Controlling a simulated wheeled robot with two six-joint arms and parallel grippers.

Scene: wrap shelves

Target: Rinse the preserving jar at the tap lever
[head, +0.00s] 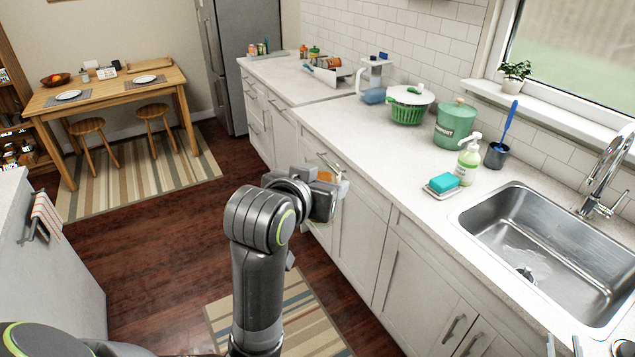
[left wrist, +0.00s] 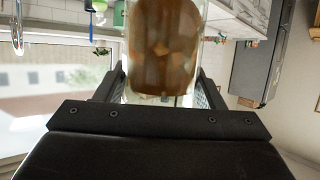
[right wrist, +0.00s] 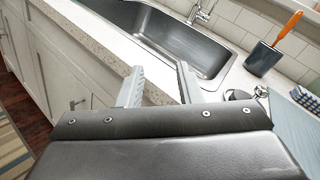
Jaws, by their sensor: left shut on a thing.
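The preserving jar (left wrist: 162,45), glass with brown-orange chunky contents, fills the space between the fingers in the left wrist view. My left gripper (head: 334,190) is shut on it, above the floor in front of the counter; the jar is mostly hidden in the head view. The chrome tap (head: 612,160) stands behind the sink, with the tap lever (head: 606,208) at its base. My right gripper (right wrist: 160,70) is open and empty at the counter's front edge before the sink. Its finger tips show at the bottom right of the head view (head: 565,346).
The steel sink (head: 540,235) is empty apart from its drain. A soap dish with teal sponge (head: 444,182), a soap bottle (head: 468,160) and a brush cup (head: 495,155) stand left of it. A green canister (head: 456,124) and salad spinner (head: 408,105) stand farther back.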

